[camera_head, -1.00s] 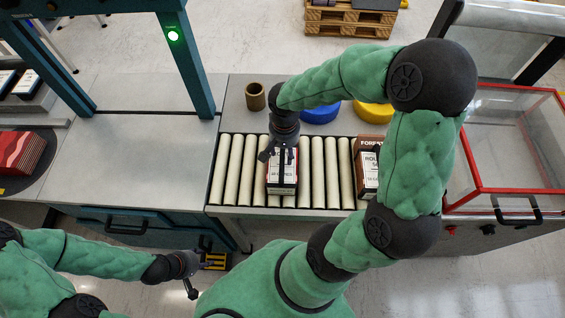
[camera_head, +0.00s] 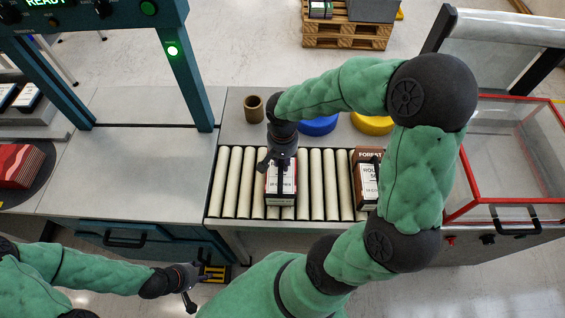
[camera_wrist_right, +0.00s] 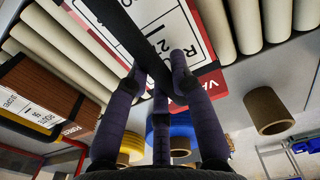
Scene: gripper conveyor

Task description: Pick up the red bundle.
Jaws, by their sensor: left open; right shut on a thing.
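The red bundle (camera_head: 281,188) has a white printed label and a dark strap. It is at the roller conveyor's middle, below my right gripper (camera_head: 277,163). In the right wrist view the bundle's label and red edge (camera_wrist_right: 206,83) fill the upper middle, with a black strap (camera_wrist_right: 112,25) across it. The fingers of my right gripper (camera_wrist_right: 160,75) are shut on the strap. I cannot tell whether the bundle is clear of the rollers. My left gripper (camera_head: 187,290) is open and empty, low at the left, in front of the teal cabinet.
A brown bundle (camera_head: 366,180) stands on the rollers (camera_head: 232,182) to the right, partly behind my arm. A red-framed clear box (camera_head: 510,150) is right. A red stack (camera_head: 18,165) lies far left.

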